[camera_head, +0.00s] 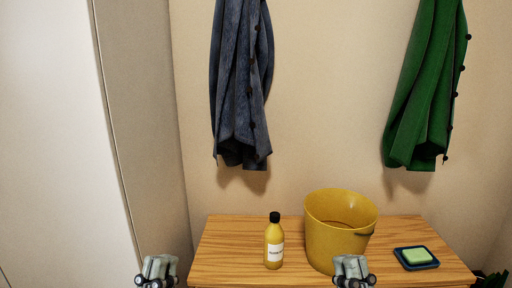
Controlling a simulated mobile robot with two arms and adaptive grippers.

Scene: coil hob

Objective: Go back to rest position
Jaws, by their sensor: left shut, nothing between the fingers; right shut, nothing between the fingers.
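My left gripper (156,272) shows at the bottom edge of the head view, left of the wooden table (225,243). It is shut and holds nothing. My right gripper (352,271) shows at the bottom edge, in front of the lower part of a yellow bucket (335,238). It is also shut and empty. I cannot tell whether it touches the bucket. The lower parts of both grippers are cut off by the frame.
A yellow bottle (274,247) with a black cap stands upright left of the bucket. A green soap bar on a dark dish (401,263) lies at the right. Blue (242,85) and green (428,90) garments hang behind. A white panel (55,140) stands left.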

